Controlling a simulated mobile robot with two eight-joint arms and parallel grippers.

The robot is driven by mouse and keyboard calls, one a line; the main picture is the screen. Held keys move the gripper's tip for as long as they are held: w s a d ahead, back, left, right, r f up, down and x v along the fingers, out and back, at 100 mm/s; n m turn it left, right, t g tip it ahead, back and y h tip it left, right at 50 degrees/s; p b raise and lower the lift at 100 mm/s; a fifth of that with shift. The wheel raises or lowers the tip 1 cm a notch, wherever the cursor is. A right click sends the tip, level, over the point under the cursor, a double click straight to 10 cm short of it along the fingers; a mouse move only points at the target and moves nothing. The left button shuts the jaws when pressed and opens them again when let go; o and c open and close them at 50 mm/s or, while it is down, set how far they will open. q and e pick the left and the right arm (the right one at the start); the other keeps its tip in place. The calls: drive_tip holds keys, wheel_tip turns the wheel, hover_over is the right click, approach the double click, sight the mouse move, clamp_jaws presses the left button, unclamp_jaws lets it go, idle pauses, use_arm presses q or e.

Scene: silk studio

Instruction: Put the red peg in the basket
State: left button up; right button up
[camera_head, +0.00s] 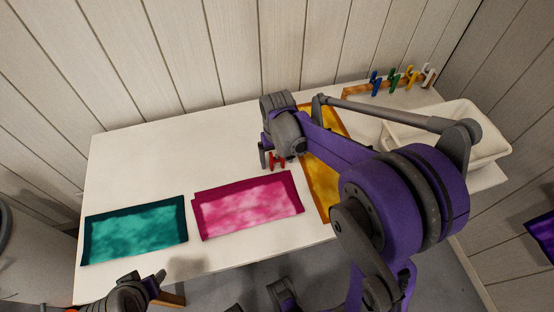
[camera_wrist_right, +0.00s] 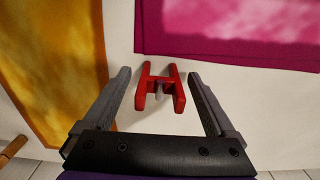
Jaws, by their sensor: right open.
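The red peg (camera_head: 277,161) lies on the white table between the pink cloth and the yellow cloth. In the right wrist view the red peg (camera_wrist_right: 160,88) sits between the two open fingers of my right gripper (camera_wrist_right: 163,90), with a gap on each side. In the head view my right gripper (camera_head: 271,158) is at the peg, and its arm hides part of the table. My left gripper (camera_head: 155,280) is low at the left, off the table's front edge; its jaw state is unclear. The white basket (camera_head: 480,150) stands at the table's right end, partly behind my right arm.
A pink cloth (camera_head: 248,206) and a teal cloth (camera_head: 135,231) lie along the table's front. A yellow cloth (camera_head: 322,185) lies under my right arm. A wooden rack (camera_head: 356,92) holds several coloured pegs (camera_head: 392,80) at the back right. The table's back left is clear.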

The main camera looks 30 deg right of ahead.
drive_tip(key=shift+f, duration=0.2)
clamp_jaws()
idle(0.3)
drive_tip(key=shift+r, duration=0.15)
